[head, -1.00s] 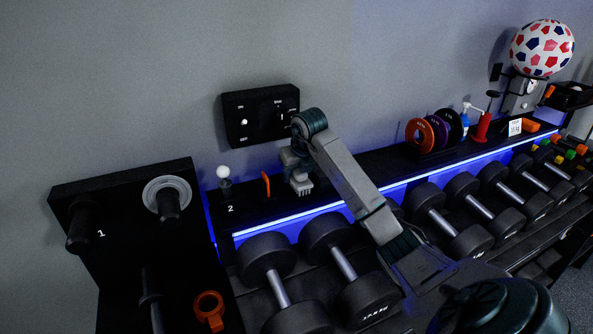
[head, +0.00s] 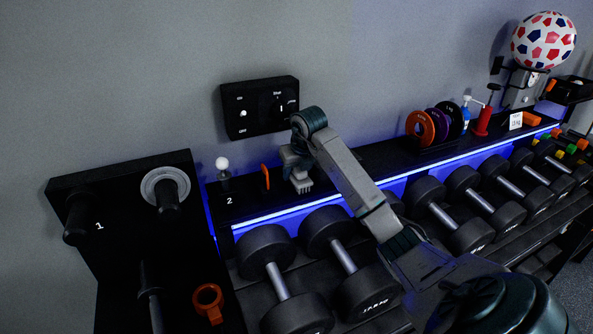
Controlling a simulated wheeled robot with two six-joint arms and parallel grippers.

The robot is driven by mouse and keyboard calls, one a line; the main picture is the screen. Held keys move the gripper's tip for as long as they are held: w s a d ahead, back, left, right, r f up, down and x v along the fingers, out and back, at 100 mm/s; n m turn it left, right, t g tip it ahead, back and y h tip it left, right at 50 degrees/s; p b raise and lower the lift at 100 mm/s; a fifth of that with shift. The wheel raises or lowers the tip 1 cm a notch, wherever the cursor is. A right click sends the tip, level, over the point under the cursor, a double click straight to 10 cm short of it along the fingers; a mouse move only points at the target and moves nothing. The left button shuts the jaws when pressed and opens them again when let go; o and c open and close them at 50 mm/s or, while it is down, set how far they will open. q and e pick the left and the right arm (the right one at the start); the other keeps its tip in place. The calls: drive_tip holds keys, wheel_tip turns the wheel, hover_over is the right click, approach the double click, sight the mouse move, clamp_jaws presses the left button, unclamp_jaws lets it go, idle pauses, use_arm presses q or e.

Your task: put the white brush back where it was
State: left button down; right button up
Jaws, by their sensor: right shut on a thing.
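My right gripper (head: 292,163) is at the end of the grey arm that comes in from the lower right. It points down over the left part of the black shelf, in front of the wall panel. It is shut on a small pale piece with a toothed lower edge, which I take to be the white brush (head: 301,185). The piece is small, and the gripper hides its upper part. I cannot tell whether it touches the shelf. My left gripper is not in view.
An orange ring-like piece (head: 265,177) and a white-topped knob (head: 222,164) stand left of the gripper. The black switch panel (head: 260,107) is close behind. Dumbbells (head: 345,262) fill the rack below. Colored discs (head: 428,127) stand farther right; the shelf between looks clear.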

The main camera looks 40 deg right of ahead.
drive_tip(key=shift+f, duration=0.2)
drive_tip(key=o, duration=1)
drive_tip(key=shift+c, duration=0.2)
drive_tip(key=shift+w+a+r, duration=0.1)
drive_tip(key=shift+a, duration=0.05)
